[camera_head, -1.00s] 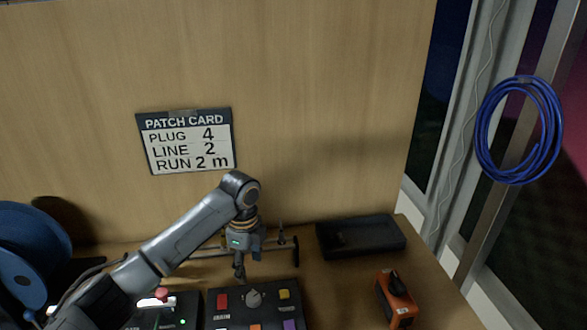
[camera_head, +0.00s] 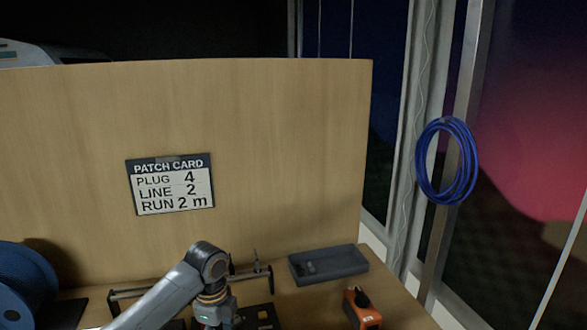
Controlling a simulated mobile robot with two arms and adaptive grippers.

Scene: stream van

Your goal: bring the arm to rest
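My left arm (camera_head: 165,297) comes in from the lower left, and its wrist bends downward over the desk. The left gripper's fingers lie below the bottom edge of the picture, so I cannot see whether they are open or shut. The wrist hangs in front of a dark control panel (camera_head: 262,316), of which only a part shows. My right arm and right gripper are not in view.
A dark tray (camera_head: 345,267) and an orange box with a black knob (camera_head: 362,309) sit on the desk's right. A blue reel (camera_head: 20,285) stands at the left. A wooden board with a patch card (camera_head: 170,184) rises behind. A blue cable coil (camera_head: 447,160) hangs right.

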